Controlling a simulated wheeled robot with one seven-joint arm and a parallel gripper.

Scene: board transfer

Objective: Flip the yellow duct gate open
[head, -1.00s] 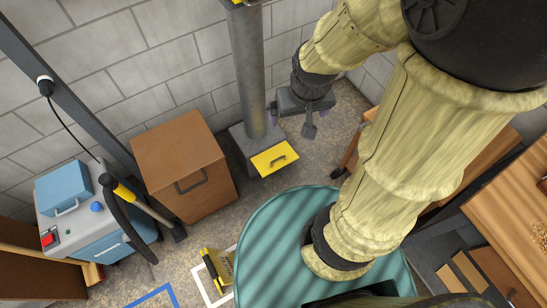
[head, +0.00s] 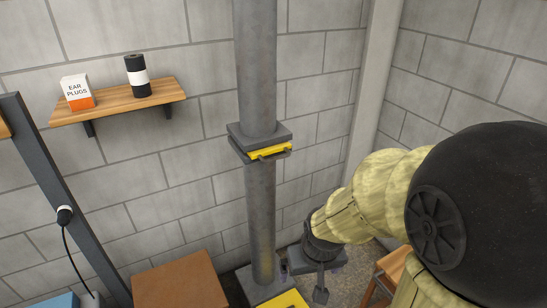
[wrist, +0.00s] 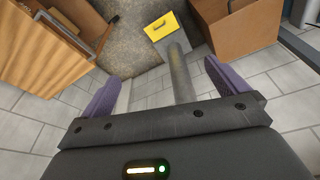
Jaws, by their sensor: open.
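A grey vertical duct (head: 261,215) stands against the block wall. A yellow gate plate (head: 268,151) with a small handle sits in a grey collar partway up it. A second yellow panel (head: 287,301) with a handle is at the duct's foot, cut by the lower edge in the head view; it shows whole in the wrist view (wrist: 162,26). My gripper (head: 298,262) is beside the lower duct, to its right, well below the upper gate. In the wrist view my gripper (wrist: 162,72) has its purple fingers wide apart and empty, with the duct beyond them.
A brown cabinet (head: 176,281) stands left of the duct's foot. A wall shelf (head: 120,101) at upper left carries an ear plugs box (head: 77,92) and a dark roll (head: 138,76). Wall space around the upper gate is clear.

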